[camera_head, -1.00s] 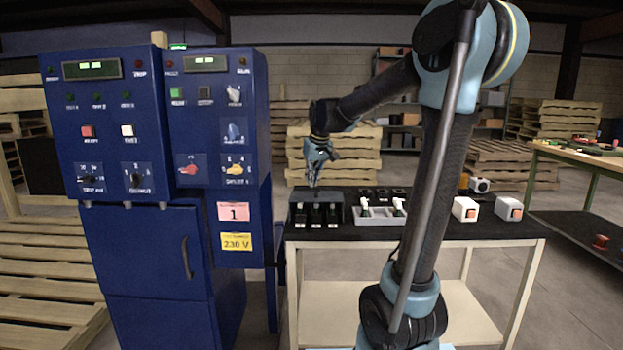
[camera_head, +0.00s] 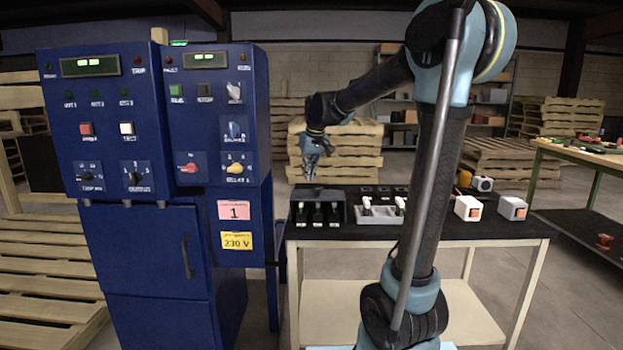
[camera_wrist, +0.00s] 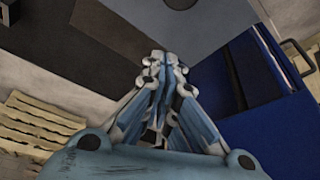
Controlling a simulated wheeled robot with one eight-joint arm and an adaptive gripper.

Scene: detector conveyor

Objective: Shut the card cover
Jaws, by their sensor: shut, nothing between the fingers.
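The dark grey card box (camera_head: 344,210) stands at the left end of the black-topped bench in the head view. Several dark cards with white marks show upright in its front. I cannot make out the card cover as a separate part, or tell how far it is open. My gripper (camera_head: 309,179) hangs above the back left of the box, pointing down and apart from it as far as I can see. Its fingers are shut and empty. In the wrist view my gripper (camera_wrist: 160,58) has its fingertips together over dark flat surfaces; I cannot tell which is the cover.
The blue cabinet (camera_head: 150,235) with switches and lamps stands just left of the bench (camera_head: 440,232). A light tray (camera_head: 377,217) with white-and-green pieces sits right of the box. Pallets (camera_head: 350,150) are stacked behind.

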